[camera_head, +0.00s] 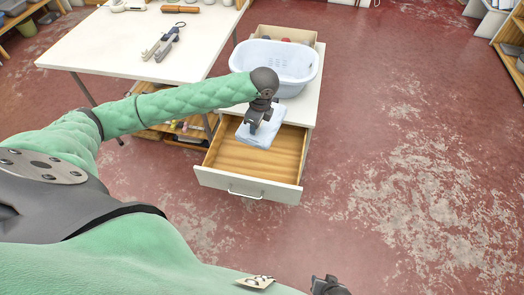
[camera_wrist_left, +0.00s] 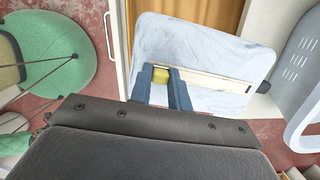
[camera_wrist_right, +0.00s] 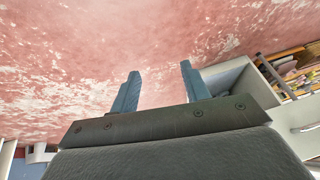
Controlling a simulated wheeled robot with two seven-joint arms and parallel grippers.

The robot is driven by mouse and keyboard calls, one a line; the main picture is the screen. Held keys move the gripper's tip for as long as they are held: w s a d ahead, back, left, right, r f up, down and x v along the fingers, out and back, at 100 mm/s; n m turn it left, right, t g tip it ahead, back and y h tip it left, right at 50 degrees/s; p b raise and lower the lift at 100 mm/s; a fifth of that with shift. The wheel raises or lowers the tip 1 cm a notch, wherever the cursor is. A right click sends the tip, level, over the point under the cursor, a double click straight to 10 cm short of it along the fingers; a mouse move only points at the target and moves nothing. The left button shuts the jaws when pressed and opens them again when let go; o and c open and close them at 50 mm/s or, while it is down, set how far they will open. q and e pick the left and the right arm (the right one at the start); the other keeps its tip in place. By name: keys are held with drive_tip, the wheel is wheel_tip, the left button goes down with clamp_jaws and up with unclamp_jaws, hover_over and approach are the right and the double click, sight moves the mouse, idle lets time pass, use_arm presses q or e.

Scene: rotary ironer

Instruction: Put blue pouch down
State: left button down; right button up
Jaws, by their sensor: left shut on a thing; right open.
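The blue pouch (camera_head: 262,132) is pale blue with a zip, and shows at the open drawer (camera_head: 232,160) in the head view. My left gripper (camera_head: 256,124) is shut on the pouch, which also shows in the left wrist view (camera_wrist_left: 200,40) with its zip and a yellow tab (camera_wrist_left: 161,75) between the fingers (camera_wrist_left: 166,88). The pouch covers the back part of the drawer; I cannot tell whether it touches the drawer floor. My right gripper (camera_wrist_right: 158,82) is open and empty over the floor.
A pale blue basin (camera_head: 275,62) stands on the white cabinet top behind the drawer, with a cardboard box (camera_head: 286,33) behind it. A white table (camera_head: 120,50) with tongs (camera_head: 163,42) stands at the left. The drawer's front half is bare wood. The red floor (camera_head: 400,130) at the right is clear.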

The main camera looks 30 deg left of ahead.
use_arm(q)
drive_tip(key=a+f+m+t+h+b, duration=0.1)
drive_tip(key=a+f+m+b, duration=0.45)
drive_tip(key=m, duration=0.25)
drive_tip(key=a+f+m+t+b, duration=0.1)
drive_tip(key=a+f+m+b, duration=0.3)
drive_tip(key=f+m, duration=0.35)
drive_tip(key=shift+m, duration=0.25)
drive_tip(key=shift+w+a+f+b, duration=0.35)
drive_tip(key=shift+w+a+f, duration=0.5)
drive_tip(key=shift+w+f, duration=0.85)
drive_tip(key=shift+w+a+f+b, duration=0.3)
drive_tip(key=shift+w+a+f, duration=0.5)
drive_tip(key=shift+w+f, duration=0.95)
drive_tip(key=shift+w+a+f+b, duration=0.35)
drive_tip(key=shift+w+a+f, duration=0.5)
drive_tip(key=shift+w+f, duration=0.85)
drive_tip(key=shift+s+f, duration=0.25)
drive_tip(key=shift+s, duration=0.05)
use_arm(e)
drive_tip(key=a+f+t+y, duration=0.1)
drive_tip(key=a+f, duration=0.3)
drive_tip(key=f, duration=0.7)
drive_tip(key=shift+w+a+f+t, duration=0.2)
drive_tip(key=shift+a+f+t, duration=0.2)
drive_tip(key=shift+t, duration=0.4)
use_arm(q)
drive_tip(key=c, duration=1.3)
unclamp_jaws()
